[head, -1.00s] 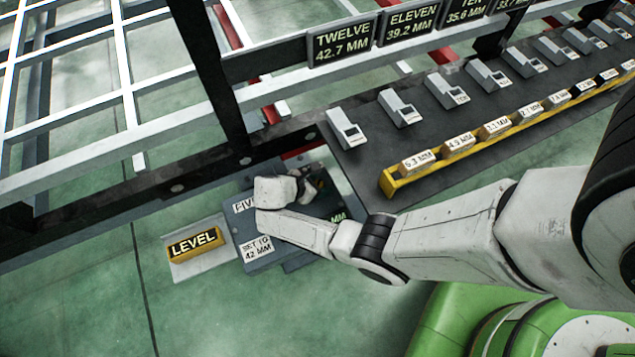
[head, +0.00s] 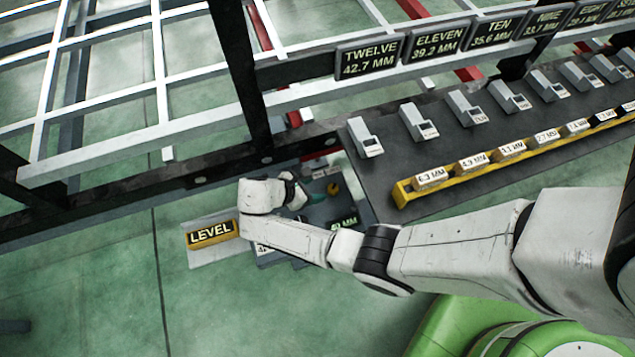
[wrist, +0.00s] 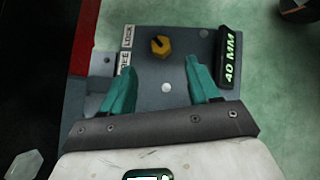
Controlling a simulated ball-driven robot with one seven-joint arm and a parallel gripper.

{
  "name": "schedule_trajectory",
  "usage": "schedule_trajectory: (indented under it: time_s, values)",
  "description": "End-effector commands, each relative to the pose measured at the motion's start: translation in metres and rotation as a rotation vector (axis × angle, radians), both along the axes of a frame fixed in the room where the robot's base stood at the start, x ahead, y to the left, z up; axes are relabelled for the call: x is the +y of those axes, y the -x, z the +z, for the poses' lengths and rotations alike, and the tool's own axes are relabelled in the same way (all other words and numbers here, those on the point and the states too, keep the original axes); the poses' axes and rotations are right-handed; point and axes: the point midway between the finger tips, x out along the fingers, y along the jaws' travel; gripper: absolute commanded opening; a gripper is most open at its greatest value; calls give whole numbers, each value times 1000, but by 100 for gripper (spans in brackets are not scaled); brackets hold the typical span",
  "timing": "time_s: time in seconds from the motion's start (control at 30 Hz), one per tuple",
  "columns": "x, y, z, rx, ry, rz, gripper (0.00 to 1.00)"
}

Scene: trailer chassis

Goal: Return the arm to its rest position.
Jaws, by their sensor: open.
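My arm reaches out to the left across the head view. My gripper (head: 305,192) is at its end, over a dark grey plate (head: 352,208) below the chassis rail. In the wrist view my gripper (wrist: 160,88) is open, its two teal fingers apart with nothing between them. Beyond the fingertips, a yellow knob (wrist: 161,46) with a dark pointer sits on the plate (wrist: 185,40), apart from the fingers. The knob also shows in the head view (head: 333,188). A display reading 40 MM (wrist: 231,57) is on the plate's right side. My wrist hides part of the plate.
A yellow LEVEL block (head: 212,234) lies on a light pad left of my wrist. The black chassis rail (head: 215,170) and white frame bars (head: 120,155) stand behind. A bench with several grey devices and a yellow rack (head: 405,197) is at right.

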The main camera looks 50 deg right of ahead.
Motion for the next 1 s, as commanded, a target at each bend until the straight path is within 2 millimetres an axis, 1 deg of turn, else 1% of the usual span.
schedule_trajectory:
  time_s: [0.63, 0.77, 0.87, 1.0]
  values:
    - [1, 0, 0, 0, -1, -1, 61]
    - [8, 12, -2, -59, -41, -68, 61]
    - [18, 28, -1, -146, -99, -175, 61]
    - [31, 55, 7, -289, -191, -371, 61]
